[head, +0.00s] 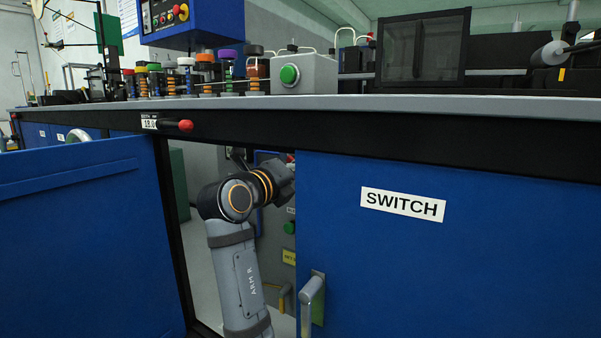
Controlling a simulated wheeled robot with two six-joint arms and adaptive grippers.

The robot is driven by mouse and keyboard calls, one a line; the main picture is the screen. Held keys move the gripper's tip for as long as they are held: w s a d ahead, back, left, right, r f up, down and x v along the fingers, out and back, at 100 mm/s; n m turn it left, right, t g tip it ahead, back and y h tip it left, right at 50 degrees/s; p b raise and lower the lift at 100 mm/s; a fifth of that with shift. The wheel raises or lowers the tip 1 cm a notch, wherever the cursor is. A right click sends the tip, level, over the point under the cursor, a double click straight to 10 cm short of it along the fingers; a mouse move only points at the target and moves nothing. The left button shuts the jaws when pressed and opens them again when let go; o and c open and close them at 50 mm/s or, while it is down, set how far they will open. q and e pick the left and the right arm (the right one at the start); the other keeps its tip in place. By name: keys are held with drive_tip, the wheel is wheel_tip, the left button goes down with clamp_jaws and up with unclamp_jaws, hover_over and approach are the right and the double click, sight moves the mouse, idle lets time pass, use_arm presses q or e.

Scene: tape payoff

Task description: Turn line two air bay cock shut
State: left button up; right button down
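An open bay (205,250) shows under the bench, between an open blue door on the left and a shut blue door marked SWITCH (450,265). My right arm, marked ARM R, reaches up into this bay. Its wrist end passes behind the edge of the SWITCH door, and I cannot make out the gripper's fingers. A small red part (290,157) shows inside near the wrist. I cannot tell whether it belongs to the air cock; no cock is clearly identifiable. My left gripper is not in view.
The open blue door (80,235) fills the left. A red-tipped lever (178,125) sticks out from the bench edge. A door handle (312,290) juts out at the SWITCH door's left edge. A green button box (305,75) and several spools stand on the bench top (400,103).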

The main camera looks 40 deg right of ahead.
drive_tip(key=shift+f, duration=0.1)
drive_tip(key=c, duration=1.3)
unclamp_jaws()
